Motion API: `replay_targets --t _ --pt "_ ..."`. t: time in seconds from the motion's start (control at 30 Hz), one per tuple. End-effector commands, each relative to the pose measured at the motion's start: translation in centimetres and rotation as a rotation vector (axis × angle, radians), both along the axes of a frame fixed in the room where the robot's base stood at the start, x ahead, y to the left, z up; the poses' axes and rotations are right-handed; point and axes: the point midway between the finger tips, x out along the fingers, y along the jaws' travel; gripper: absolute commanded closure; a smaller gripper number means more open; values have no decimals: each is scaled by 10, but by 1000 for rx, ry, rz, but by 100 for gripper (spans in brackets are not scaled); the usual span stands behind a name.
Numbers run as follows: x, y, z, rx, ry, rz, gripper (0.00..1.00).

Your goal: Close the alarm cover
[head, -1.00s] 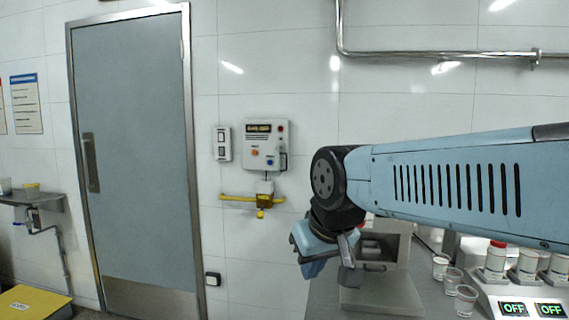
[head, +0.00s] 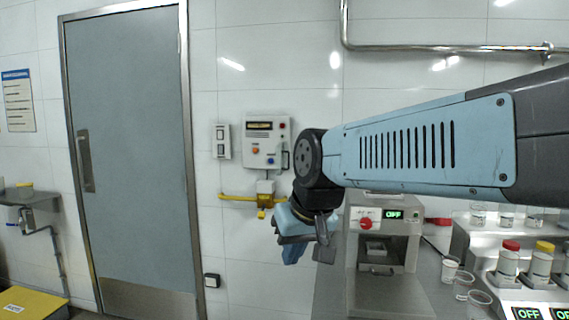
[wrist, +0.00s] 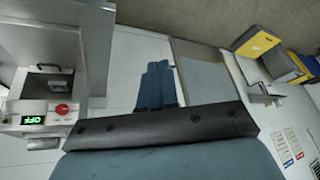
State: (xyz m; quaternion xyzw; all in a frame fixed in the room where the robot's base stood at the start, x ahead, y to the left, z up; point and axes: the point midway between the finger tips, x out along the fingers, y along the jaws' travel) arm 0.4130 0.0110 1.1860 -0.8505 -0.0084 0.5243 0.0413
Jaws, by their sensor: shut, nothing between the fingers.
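A pale wall box (head: 266,143) with a dark display and red, orange and blue buttons hangs right of the door in the head view. A small hinged-looking piece at its lower right edge may be the alarm cover, but it is too small to be sure of that or of its position. My gripper (head: 290,250) is below and to the right of the box, in front of the wall and apart from the box in the picture. In the wrist view my gripper (wrist: 157,82) has its blue fingers together and empty. The box is not clearly seen there.
A yellow pipe valve (head: 262,212) sits below the box, and a white switch plate (head: 221,142) beside it. A machine with an OFF display (head: 382,240) stands on the right bench with several cups and bottles. The grey door (head: 130,150) is shut.

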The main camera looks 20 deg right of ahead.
Motion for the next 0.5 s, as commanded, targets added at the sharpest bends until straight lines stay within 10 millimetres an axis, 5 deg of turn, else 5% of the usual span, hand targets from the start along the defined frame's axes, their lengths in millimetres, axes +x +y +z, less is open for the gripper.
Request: replay_targets --t 0.3,0.5 --pt "98 12 31 294 54 -93 100" --pt "170 3 48 493 45 -151 100"
